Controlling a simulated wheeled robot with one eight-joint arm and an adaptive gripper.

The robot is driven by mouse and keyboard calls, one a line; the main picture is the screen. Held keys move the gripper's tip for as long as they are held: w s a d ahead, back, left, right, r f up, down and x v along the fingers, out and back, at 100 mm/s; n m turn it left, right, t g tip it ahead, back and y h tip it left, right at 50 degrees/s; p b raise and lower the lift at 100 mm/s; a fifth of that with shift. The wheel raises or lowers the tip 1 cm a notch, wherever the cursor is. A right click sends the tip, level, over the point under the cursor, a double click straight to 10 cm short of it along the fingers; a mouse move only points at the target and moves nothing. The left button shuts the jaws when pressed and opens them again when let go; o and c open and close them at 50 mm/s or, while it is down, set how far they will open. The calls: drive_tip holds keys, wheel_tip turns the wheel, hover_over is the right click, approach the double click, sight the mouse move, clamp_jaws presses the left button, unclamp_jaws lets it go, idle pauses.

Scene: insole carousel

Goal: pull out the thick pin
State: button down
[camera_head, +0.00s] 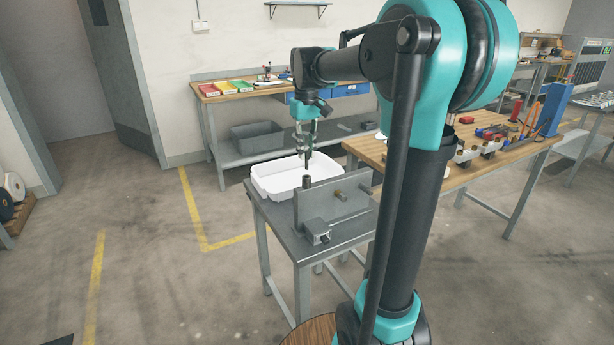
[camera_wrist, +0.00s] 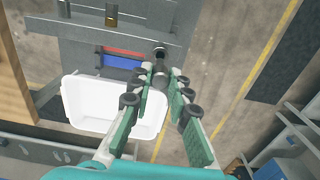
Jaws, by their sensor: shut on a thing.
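My gripper (camera_head: 307,148) points down over the grey steel table. It is shut on a dark pin, seen below its fingers (camera_head: 308,162) and between the fingertips in the wrist view (camera_wrist: 160,76). I take this for the thick pin. Its lower end is just above a dark round sleeve (camera_head: 307,182) beside the upright grey plate (camera_head: 325,205); the sleeve's open top shows in the wrist view (camera_wrist: 159,51). The pin looks clear of it, with a small gap.
A white tray (camera_head: 268,187) stands on the table behind the plate. A small grey block (camera_head: 316,231) lies at the table's front. A wooden bench (camera_head: 440,178) with tools is at the right. Another bench with coloured bins (camera_head: 222,88) stands behind.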

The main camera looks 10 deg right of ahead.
sight(307, 151)
drive_tip(key=shift+r, duration=3.45)
drive_tip(key=shift+s, duration=0.1)
